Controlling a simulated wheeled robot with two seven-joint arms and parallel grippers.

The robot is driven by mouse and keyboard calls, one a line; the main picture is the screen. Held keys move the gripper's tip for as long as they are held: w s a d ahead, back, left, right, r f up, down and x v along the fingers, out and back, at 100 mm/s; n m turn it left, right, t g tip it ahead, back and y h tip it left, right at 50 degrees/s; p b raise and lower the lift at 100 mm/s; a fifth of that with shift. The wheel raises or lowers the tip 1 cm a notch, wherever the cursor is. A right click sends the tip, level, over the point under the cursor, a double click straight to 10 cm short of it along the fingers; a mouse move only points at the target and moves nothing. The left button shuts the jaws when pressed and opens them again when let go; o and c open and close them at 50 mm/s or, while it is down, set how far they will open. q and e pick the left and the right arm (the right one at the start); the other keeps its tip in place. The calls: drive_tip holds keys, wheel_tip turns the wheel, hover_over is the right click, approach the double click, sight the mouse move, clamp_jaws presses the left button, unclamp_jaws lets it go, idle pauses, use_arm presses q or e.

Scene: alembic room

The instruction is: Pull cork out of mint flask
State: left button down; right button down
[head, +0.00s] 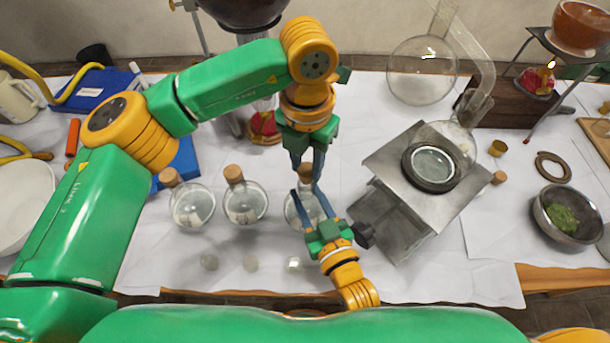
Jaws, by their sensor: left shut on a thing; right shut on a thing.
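A round glass flask (304,213) with a cork (305,173) in its neck stands third from the left in the row at the front of the table. Its contents are hard to see, so I cannot tell by them that it is the mint one. My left gripper (306,171) comes down from above and is shut on the cork. My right gripper (308,190) reaches in from the front and is shut on the flask, with its fingers on both sides of the neck and upper body. The cork's lower end is partly hidden by the fingers.
Two more corked flasks, a left one (192,208) and a middle one (245,205), stand close by on the left. A metal stand (400,205) with a dark ring (432,186) is close on the right. A bowl of green herbs (566,215) is far right.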

use_arm(q)
drive_tip(key=shift+r, duration=0.9)
use_arm(e)
drive_tip(key=shift+c, duration=1.8)
unclamp_jaws()
drive_tip(key=shift+s, duration=0.1)
